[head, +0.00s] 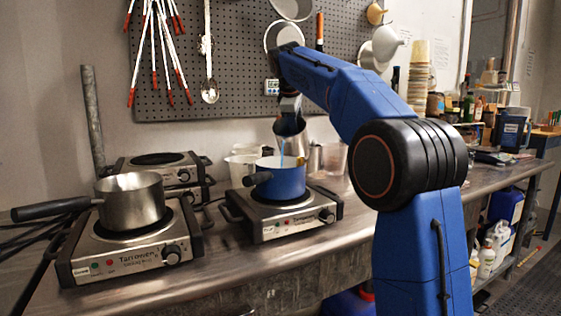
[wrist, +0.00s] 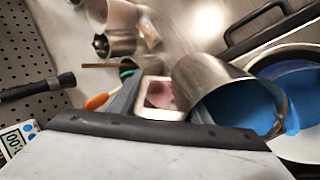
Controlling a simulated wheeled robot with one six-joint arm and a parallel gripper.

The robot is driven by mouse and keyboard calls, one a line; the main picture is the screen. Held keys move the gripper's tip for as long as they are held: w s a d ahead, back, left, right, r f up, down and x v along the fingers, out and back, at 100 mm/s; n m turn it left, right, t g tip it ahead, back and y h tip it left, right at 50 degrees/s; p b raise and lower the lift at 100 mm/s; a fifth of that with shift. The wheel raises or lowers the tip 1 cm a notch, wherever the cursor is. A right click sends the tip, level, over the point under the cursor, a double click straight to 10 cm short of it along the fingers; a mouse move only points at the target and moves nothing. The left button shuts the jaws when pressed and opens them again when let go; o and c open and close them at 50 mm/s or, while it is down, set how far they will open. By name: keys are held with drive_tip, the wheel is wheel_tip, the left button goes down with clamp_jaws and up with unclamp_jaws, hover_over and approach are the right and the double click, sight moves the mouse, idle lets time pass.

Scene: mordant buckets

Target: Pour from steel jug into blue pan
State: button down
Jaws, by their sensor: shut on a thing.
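The steel jug (head: 293,143) is tilted above the blue pan (head: 280,181), with a thin light-blue stream falling from it toward the pan. My gripper (head: 290,112) is shut on the jug and holds it from above; the fingers are small and dark there. In the wrist view the jug (wrist: 203,78) lies tipped to the right, with bright blue liquid at its mouth. The pan's pale rim (wrist: 302,148) is at the right edge, with blue liquid inside. The pan stands on a hot plate (head: 282,222) in the head view.
A steel saucepan (head: 132,203) with a dark handle stands on the left hot plate (head: 130,259). Another hot plate (head: 157,168) is behind it. Pale containers (head: 334,157) stand close behind the pan. A pegboard (head: 235,60) with hanging tools backs the bench.

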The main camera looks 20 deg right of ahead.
drive_tip(key=shift+s+r, duration=0.15)
drive_tip(key=shift+r, duration=0.25)
drive_tip(key=shift+s+a+r+t+h+p, duration=0.4)
drive_tip(key=shift+t+h+p, duration=0.2)
drive_tip(key=shift+t+p, duration=0.35)
idle(2.2)
drive_tip(key=shift+s+a+r+t+h+p, duration=0.15)
drive_tip(key=shift+r+t+h+p, duration=0.1)
drive_tip(key=shift+r+p, duration=0.3)
drive_tip(key=shift+s+r+t+h+p, duration=0.2)
drive_tip(key=shift+r+p, duration=0.15)
drive_tip(key=shift+p, duration=0.35)
idle(2.6)
drive_tip(key=shift+w+d+f+g+y, duration=0.15)
drive_tip(key=shift+w+f+g+y, duration=0.15)
drive_tip(key=shift+f, duration=0.2)
drive_tip(key=shift+w+d+f+g+y, duration=0.15)
drive_tip(key=shift+f+g, duration=0.15)
drive_tip(key=shift+f, duration=0.15)
drive_tip(key=shift+w+d+f+g+y, duration=0.15)
drive_tip(key=shift+w+f+g+y, duration=0.2)
drive_tip(key=shift+g+y, duration=0.2)
drive_tip(key=shift+w+d+f+g+y, duration=0.15)
drive_tip(key=shift+f+g, duration=0.1)
drive_tip(key=shift+f, duration=0.25)
drive_tip(key=shift+w+d+f+g+y, duration=0.1)
drive_tip(key=shift+w+f+g, duration=0.1)
drive_tip(key=shift+f, duration=0.3)
